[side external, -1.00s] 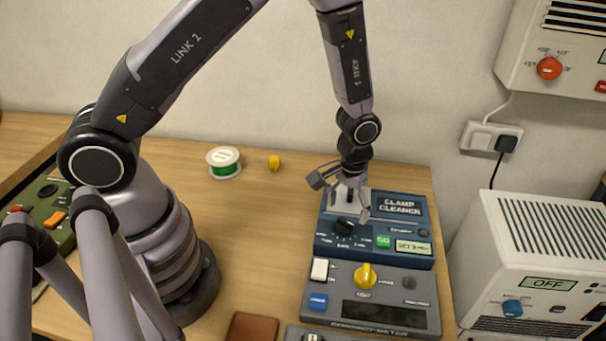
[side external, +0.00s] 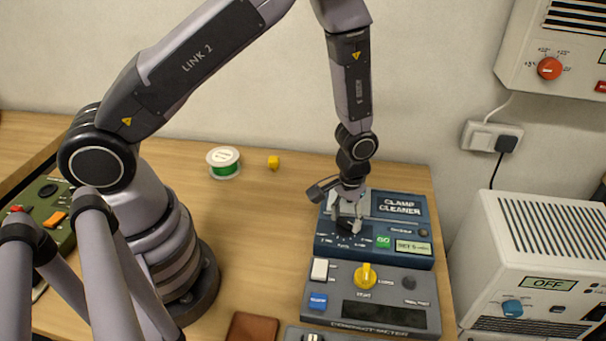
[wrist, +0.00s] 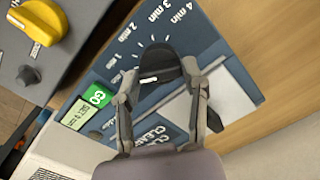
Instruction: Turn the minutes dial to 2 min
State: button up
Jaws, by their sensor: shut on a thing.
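The minutes dial (wrist: 158,62) is a black knob with a white mark on the blue clamp cleaner (side external: 325,248). My gripper (side external: 345,222) reaches down onto it from above, and its fingers are shut on the dial's two sides. In the wrist view my gripper (wrist: 161,70) has one finger at each side of the dial. Printed labels for 2, 3 and 4 min show beside the dial; which one the mark points to I cannot tell. The small set display (side external: 413,247) is lit, but its figure is too small to read surely.
A green GO button (side external: 383,241) sits right of the dial. The contact meter (side external: 425,292) with a yellow knob (side external: 366,275) stands just in front. A green spool (side external: 224,162) and a small yellow object (side external: 273,162) lie at the back. The middle of the table is clear.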

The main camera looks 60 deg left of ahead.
jog(key=shift+c, duration=0.7)
jog(key=shift+m, duration=0.3)
jog(key=m, duration=0.4)
jog(key=shift+m, duration=0.3)
jog(key=m, duration=0.6)
jog(key=shift+m, duration=0.3)
jog(key=o, duration=1.2)
jog(key=shift+c, duration=0.2)
